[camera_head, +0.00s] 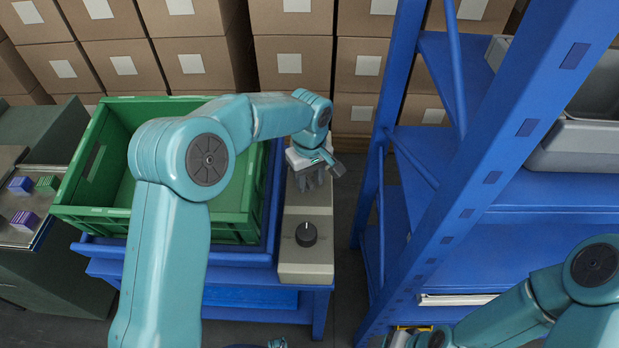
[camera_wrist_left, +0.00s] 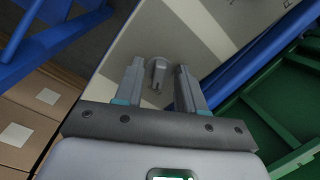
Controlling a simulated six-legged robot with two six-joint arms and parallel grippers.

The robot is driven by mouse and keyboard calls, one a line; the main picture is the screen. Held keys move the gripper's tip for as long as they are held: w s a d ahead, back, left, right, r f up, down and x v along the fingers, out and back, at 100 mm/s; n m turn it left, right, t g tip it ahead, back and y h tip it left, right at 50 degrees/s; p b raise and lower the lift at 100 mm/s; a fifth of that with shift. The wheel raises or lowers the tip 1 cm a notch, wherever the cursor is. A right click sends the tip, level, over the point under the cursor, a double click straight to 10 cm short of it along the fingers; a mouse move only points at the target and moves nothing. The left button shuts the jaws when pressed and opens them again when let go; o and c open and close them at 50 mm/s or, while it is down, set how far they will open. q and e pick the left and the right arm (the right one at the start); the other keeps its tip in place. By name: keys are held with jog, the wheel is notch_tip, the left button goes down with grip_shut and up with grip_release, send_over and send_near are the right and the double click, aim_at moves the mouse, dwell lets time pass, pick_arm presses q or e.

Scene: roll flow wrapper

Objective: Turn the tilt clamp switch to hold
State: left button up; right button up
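A beige control box (camera_head: 308,258) stands beside the green crate. A black round knob (camera_head: 306,234) with a pale pointer mark sits on its near part. My left gripper (camera_head: 312,180) is over the far part of the box, pointing down. In the left wrist view a small grey switch handle (camera_wrist_left: 157,74) shows on the beige panel (camera_wrist_left: 190,30), between the two fingers of the left gripper (camera_wrist_left: 160,67). The fingers are apart, one on each side of the handle, with gaps visible. In the head view the gripper hides this handle. My right arm is at bottom right; its gripper is not clearly seen.
A green crate (camera_head: 90,215) sits on a blue stand left of the box. A blue shelf rack (camera_head: 440,220) rises close on the right. Stacked cartons (camera_head: 290,62) line the back. A tray with small purple and green packs (camera_head: 22,200) is at far left.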

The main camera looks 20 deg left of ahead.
pick_arm(q)
jog(key=shift+c, duration=0.3)
grip_shut()
jog(key=m+p, duration=0.1)
jog(key=m, duration=0.5)
jog(key=shift+a+r+m, duration=0.1)
jog(key=shift+a+m, duration=0.05)
jog(key=shift+m, duration=0.15)
jog(key=m+p, duration=0.1)
jog(key=m, duration=0.4)
jog(key=shift+a, duration=0.1)
jog(key=shift+m, duration=0.3)
jog(key=shift+o, duration=0.3)
grip_release()
